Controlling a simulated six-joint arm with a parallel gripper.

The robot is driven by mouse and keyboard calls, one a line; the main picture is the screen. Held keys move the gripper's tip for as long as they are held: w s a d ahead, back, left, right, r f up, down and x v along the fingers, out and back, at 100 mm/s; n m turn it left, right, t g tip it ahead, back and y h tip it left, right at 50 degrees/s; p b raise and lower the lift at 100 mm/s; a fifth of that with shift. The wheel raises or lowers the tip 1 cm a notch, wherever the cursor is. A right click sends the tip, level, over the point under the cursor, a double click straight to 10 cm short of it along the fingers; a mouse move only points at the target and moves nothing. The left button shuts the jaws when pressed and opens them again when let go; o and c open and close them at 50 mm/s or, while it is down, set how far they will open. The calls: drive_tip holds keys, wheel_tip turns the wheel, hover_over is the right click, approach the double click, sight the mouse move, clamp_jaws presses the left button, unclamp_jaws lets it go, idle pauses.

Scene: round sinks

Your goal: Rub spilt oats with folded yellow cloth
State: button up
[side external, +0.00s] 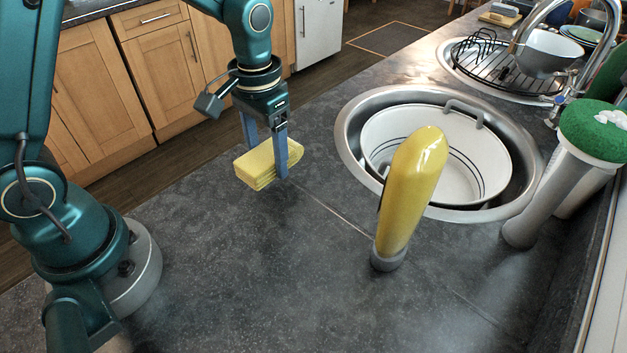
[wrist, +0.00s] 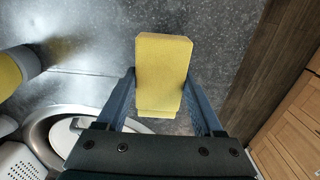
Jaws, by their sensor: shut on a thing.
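The folded yellow cloth (side external: 256,166) is a thick, layered block near the front edge of the dark counter (side external: 250,270). My gripper (side external: 266,160) points down with one finger on either side of the cloth and is shut on it. In the wrist view, the cloth (wrist: 163,75) sits between the two blue-grey fingers of my gripper (wrist: 160,85) and sticks out past their tips. It looks held just above the counter, but the exact gap is hard to tell. I cannot make out any spilt oats in either view.
A yellow bottle (side external: 412,195) stands right of the cloth, before a round sink (side external: 352,150) holding a white basin (side external: 470,165). A green-topped pale cylinder (side external: 560,190) stands at right. A second sink with a dish rack (side external: 490,65) lies beyond. The near counter is clear.

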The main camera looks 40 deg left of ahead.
drive_tip(key=shift+r, duration=1.8)
